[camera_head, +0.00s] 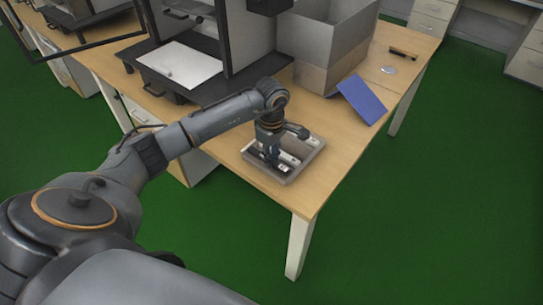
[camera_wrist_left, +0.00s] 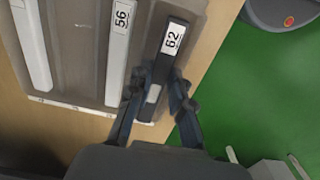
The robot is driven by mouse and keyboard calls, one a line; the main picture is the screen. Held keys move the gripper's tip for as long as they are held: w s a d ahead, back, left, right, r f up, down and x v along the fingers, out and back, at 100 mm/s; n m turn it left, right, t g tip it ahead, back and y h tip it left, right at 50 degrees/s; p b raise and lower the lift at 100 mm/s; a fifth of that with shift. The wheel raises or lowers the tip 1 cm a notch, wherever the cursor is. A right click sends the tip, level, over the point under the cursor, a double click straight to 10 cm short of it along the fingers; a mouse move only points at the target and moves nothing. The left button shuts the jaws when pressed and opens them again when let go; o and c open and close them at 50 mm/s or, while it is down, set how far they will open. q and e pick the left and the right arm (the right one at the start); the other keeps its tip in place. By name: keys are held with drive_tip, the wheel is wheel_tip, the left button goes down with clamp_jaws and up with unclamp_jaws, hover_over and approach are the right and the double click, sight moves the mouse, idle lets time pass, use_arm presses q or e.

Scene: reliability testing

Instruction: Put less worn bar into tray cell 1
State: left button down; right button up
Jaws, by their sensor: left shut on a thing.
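The grey tray (camera_head: 291,181) sits near the front corner of the wooden table; its grey floor (camera_wrist_left: 75,50) fills the upper left of the left wrist view. A dark bar with a white label "62" (camera_wrist_left: 172,42) lies along the tray's right side there. My left gripper (camera_head: 271,160) points down over the tray; its fingers (camera_wrist_left: 158,95) are shut on the dark bar near its lower end. Whether this bar is lifted is unclear. A pale bar labelled "56" (camera_wrist_left: 118,50) lies beside it, and another pale bar (camera_wrist_left: 33,45) lies farther left. Cell numbers are not readable.
A blue panel (camera_head: 362,100) lies behind the tray near the table's right edge. A large grey open box (camera_head: 325,40) and a dark-framed device with a white plate (camera_head: 180,64) stand farther back. A small brown item (camera_head: 403,52) lies far right. Green floor (camera_head: 420,220) borders the table.

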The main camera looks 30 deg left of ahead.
use_arm(q)
drive_tip(key=shift+f, duration=0.4)
drive_tip(key=c, duration=1.3)
unclamp_jaws()
drive_tip(key=shift+o, duration=0.5)
drive_tip(key=shift+r, duration=0.1)
drive_tip(key=shift+r, duration=0.25)
wheel_tip(320, 180, up, 13)
drive_tip(key=shift+f+b, duration=0.2)
drive_tip(key=shift+b, duration=0.25)
